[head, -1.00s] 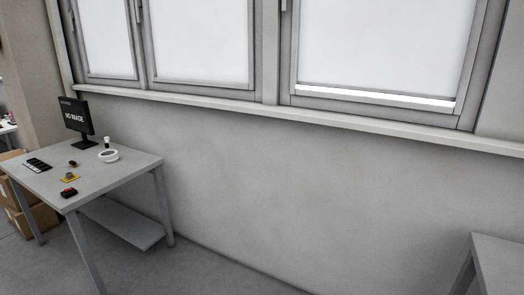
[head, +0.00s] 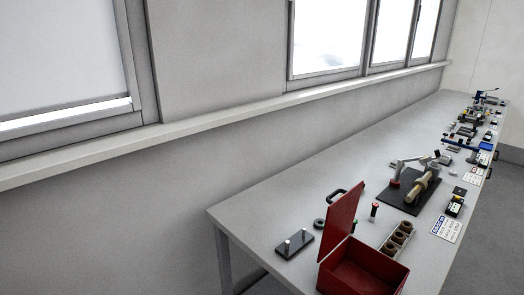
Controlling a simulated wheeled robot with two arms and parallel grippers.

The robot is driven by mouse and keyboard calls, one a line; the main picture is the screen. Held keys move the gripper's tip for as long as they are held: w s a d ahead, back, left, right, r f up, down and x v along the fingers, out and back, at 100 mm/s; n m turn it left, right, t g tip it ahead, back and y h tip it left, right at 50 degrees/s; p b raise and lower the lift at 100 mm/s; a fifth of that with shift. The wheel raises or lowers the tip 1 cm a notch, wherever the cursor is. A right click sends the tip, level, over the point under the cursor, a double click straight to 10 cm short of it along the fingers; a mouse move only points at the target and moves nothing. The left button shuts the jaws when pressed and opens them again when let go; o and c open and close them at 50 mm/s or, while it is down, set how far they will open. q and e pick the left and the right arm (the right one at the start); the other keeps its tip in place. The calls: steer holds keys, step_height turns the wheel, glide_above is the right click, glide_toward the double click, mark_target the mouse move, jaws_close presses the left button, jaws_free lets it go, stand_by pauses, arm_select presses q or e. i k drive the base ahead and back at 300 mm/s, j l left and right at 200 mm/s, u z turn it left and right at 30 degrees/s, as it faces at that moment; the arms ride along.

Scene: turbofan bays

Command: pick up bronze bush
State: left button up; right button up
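A pale holder (head: 385,251) on the long grey bench carries several small brownish ring-shaped parts (head: 398,238). These may be bushes, but I cannot tell for sure whether one is the bronze bush. A tan, brass-coloured cylinder (head: 421,189) lies tilted on a black plate (head: 400,203) farther back. Neither of my grippers is in view.
An open red box (head: 365,270) with its lid raised stands at the bench's near end. A black block with two pale pins (head: 294,245) and a dark ring (head: 319,224) lie left of it. Several fixtures line the far bench (head: 335,172). The bench's left rear strip is clear.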

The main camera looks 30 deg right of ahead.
mark_target(398, 238)
steer(key=i+j+z, duration=0.15)
steer(key=z, duration=0.35)
steer(key=i+j+z, duration=0.2)
steer(key=z, duration=0.25)
steer(key=i+j+z, duration=0.2)
steer(key=z, duration=0.3)
steer(key=i+j+z, duration=0.1)
steer(key=j+z, duration=0.65)
steer(key=z, duration=0.2)
